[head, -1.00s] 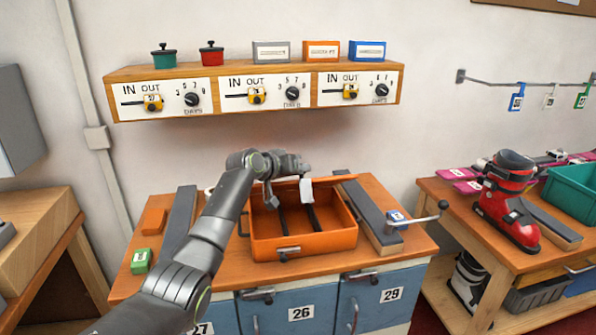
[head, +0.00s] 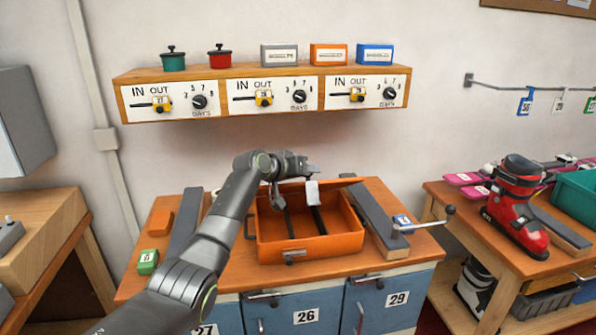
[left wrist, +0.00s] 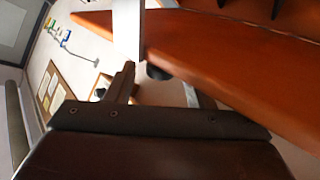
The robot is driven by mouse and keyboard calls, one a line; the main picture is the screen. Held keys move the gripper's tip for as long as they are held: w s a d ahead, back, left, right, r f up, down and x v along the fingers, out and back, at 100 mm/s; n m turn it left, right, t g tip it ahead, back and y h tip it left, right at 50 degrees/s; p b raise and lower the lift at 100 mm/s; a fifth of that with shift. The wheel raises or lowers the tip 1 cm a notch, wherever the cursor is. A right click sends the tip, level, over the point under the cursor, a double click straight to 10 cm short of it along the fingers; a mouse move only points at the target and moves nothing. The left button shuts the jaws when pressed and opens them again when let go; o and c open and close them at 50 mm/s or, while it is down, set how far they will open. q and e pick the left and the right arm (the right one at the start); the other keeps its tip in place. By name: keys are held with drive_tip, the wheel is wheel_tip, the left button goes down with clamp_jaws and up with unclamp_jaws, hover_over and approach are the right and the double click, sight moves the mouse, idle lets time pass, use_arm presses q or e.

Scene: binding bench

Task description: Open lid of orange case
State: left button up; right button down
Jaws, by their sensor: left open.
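The orange case (head: 310,247) sits on the middle of the wooden bench. Its top is open and its inside shows, with two dark straps. An orange panel at its back edge, seemingly the lid, is seen nearly edge-on and partly hidden by my arm. My left gripper (head: 294,190) is open at the case's back edge. In the left wrist view a large orange panel (left wrist: 225,62) runs close beside the open left gripper (left wrist: 160,78); I cannot tell whether they touch. My right gripper is not in view.
Grey rails flank the case; the right one (head: 373,222) has a crank handle (head: 430,223) beside it. A green block (head: 148,261) and an orange block (head: 160,222) lie at the left. A shelf with dials (head: 265,95) hangs above. A red ski boot (head: 518,205) stands on the right bench.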

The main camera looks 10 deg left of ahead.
use_arm(q)
drive_tip(key=shift+s+a, duration=0.1)
drive_tip(key=b+v, duration=0.2)
drive_tip(key=v, duration=1.5)
drive_tip(key=shift+r, duration=0.15)
